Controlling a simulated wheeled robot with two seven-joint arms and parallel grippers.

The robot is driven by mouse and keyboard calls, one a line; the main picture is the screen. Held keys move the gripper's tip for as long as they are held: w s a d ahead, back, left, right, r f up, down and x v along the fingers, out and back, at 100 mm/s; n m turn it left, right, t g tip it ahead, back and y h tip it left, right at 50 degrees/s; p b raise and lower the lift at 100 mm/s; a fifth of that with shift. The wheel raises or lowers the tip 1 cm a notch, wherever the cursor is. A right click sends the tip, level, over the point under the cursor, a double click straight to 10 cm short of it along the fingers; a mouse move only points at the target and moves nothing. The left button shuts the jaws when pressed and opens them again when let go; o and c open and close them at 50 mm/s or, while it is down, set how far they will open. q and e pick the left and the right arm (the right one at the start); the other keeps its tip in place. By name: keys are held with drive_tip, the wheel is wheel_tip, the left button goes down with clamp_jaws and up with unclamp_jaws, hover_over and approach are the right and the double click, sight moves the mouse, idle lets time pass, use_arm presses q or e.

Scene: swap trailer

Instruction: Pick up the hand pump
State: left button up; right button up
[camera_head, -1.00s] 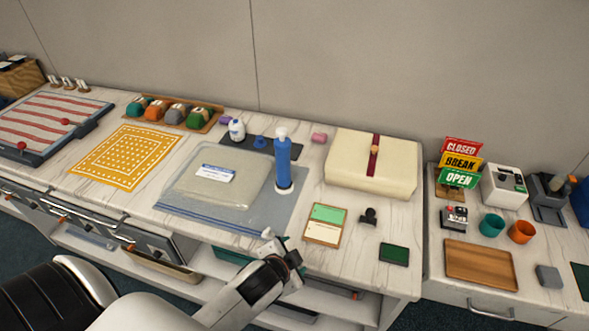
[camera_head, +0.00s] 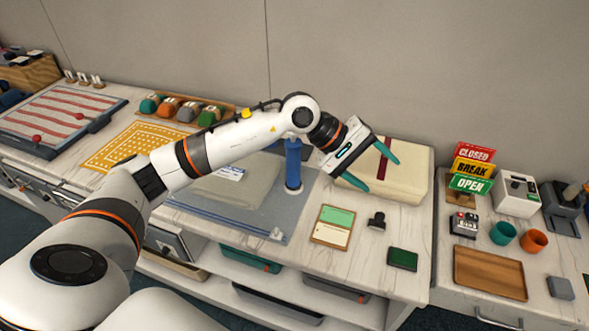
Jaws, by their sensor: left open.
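The hand pump (camera_head: 293,165) is a blue upright cylinder with a wider base, standing on the grey-blue mat on the counter. Its white top is hidden behind my left arm. My left gripper (camera_head: 378,172) has teal fingers spread apart with nothing between them. It hovers right of the pump, above the cream box, pointing to the right and down. My right gripper is not in view.
The cream box (camera_head: 411,184) with a dark red strap lies right of the pump. A green and cream card tray (camera_head: 331,227), a black stamp (camera_head: 377,221) and a green pad (camera_head: 403,259) lie nearer the front edge. A flat pale bag (camera_head: 249,192) lies left of the pump.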

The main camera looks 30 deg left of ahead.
use_arm(q)
drive_tip(key=w+a+r+m+y, duration=0.1)
drive_tip(key=w+a+m+y, duration=0.15)
drive_tip(key=a+y, duration=0.75)
drive_tip(key=m, duration=0.1)
approach(293, 137)
drive_tip(key=shift+y, duration=0.5)
drive_tip(key=p+x, duration=0.1)
drive_tip(key=x, duration=0.2)
drive_tip(key=p+x, duration=0.2)
drive_tip(key=x, duration=0.2)
drive_tip(key=p+x, duration=0.1)
drive_tip(key=x, duration=0.2)
drive_tip(key=shift+w+f+p, duration=0.25)
drive_tip(key=shift+w+p, duration=0.15)
drive_tip(key=shift+w, duration=0.1)
drive_tip(key=shift+w+f, duration=0.15)
drive_tip(key=shift+f, duration=0.45)
drive_tip(key=shift+r, duration=0.1)
clamp_jaws()
